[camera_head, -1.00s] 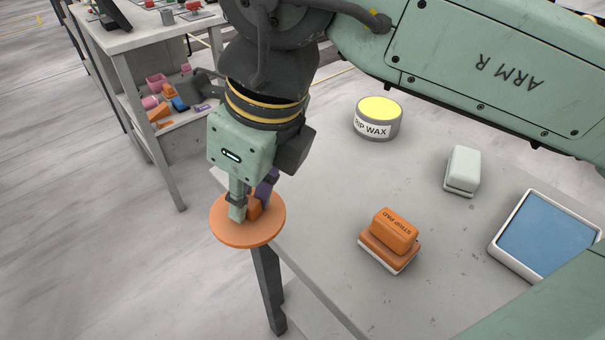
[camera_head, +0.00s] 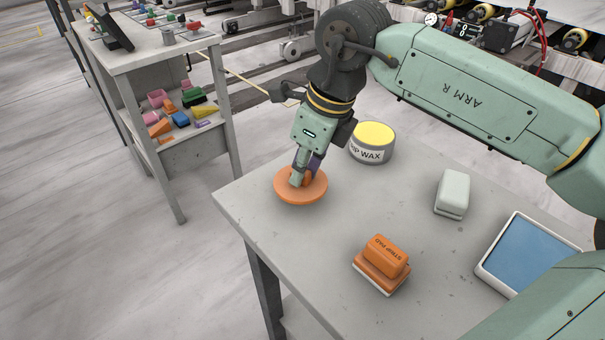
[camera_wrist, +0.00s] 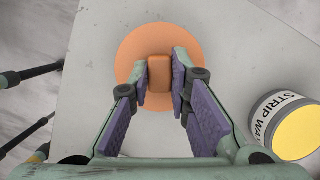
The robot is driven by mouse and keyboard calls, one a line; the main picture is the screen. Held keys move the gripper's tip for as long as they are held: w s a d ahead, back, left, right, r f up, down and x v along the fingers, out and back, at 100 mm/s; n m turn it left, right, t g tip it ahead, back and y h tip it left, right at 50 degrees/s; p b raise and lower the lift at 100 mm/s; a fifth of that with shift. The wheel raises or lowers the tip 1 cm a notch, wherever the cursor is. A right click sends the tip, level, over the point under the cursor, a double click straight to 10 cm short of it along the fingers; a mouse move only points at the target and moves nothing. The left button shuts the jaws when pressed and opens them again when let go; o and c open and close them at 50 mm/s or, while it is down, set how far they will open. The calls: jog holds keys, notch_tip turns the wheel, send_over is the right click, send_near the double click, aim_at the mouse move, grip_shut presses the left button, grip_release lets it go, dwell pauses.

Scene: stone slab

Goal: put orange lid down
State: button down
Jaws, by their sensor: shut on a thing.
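The orange lid (camera_head: 318,194) is a round disc with a block-shaped handle. My gripper (camera_head: 302,178) is shut on that handle. The lid is over the far left part of the grey stone slab (camera_head: 330,255); I cannot tell whether it touches the slab. In the wrist view the lid (camera_wrist: 132,50) lies below my gripper (camera_wrist: 160,78), with a finger on each side of the handle. The strip wax tin (camera_head: 370,150), grey with a yellow top, stands just right of the lid. It also shows in the wrist view (camera_wrist: 296,128).
An orange strip pad block (camera_head: 382,262) sits near the front of the slab. A pale grey block (camera_head: 452,194) and a white-rimmed blue tray (camera_head: 481,266) are to the right. The slab's middle is clear. A shelf bench (camera_head: 140,52) stands behind left.

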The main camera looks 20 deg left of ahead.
aim_at(306, 174)
jog(key=shift+s+f, duration=0.1)
jog(key=shift+f, duration=1.35)
jog(key=shift+f, duration=0.2)
jog(key=c, duration=1.5)
grip_release()
jog(key=shift+r, duration=0.1)
jog(key=shift+r+p, duration=0.2)
jog(key=shift+p, duration=0.1)
jog(key=b+v, duration=0.1)
jog(key=v, duration=1.1)
jog(key=shift+s+f, duration=0.1)
